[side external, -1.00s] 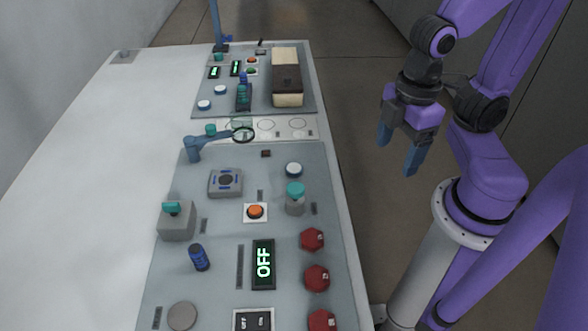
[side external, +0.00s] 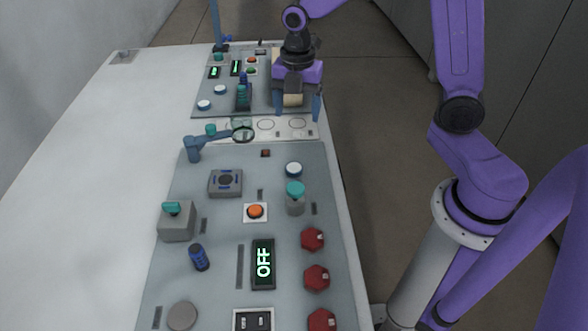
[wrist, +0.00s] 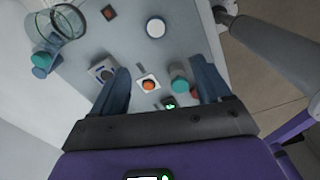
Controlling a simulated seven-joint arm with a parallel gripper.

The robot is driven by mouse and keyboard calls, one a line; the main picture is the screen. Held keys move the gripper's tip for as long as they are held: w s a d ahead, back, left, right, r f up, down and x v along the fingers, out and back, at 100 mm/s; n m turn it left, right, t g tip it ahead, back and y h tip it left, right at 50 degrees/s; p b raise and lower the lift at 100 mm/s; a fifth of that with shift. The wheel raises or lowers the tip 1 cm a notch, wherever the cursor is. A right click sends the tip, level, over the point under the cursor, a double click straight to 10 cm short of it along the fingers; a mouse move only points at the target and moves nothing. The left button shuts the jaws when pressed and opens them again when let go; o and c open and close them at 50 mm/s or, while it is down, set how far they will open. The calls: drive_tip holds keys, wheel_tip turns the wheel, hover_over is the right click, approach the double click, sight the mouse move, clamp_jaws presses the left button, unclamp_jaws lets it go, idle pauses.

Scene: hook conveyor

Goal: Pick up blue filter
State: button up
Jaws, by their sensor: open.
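No part is plainly marked as the blue filter. A small dark blue cylinder (side external: 199,257) stands on the near panel, left of the OFF display. A blue arm (side external: 193,148) with a dark-rimmed clear ring (side external: 243,142) stands at that panel's far end; the ring also shows at the upper left of the wrist view (wrist: 84,20). A pale strip (side external: 282,135) beyond it bears several round spots, one greenish. My gripper (side external: 298,107) is open and points down above the strip's right part, apart from everything. In the wrist view its fingers (wrist: 160,85) have nothing gripped between them.
Near panel: orange button (side external: 255,211), teal-capped grey cylinder (side external: 295,203), grey box with teal top (side external: 176,221), OFF display (side external: 263,264) and several red knobs (side external: 312,239). A tall cream-brown block (side external: 287,65) stands behind my gripper. The white table (side external: 85,190) is clear at left.

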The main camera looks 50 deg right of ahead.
drive_tip(key=w, duration=0.1)
hover_over(294, 166)
drive_tip(key=shift+n, duration=0.3)
wheel_tip(294, 166, down, 12)
drive_tip(key=shift+s+d, duration=0.1)
drive_tip(key=shift+d, duration=0.05)
drive_tip(key=shift+a+f, duration=0.2)
drive_tip(key=shift+f, duration=2.7)
drive_tip(key=c, duration=1.1)
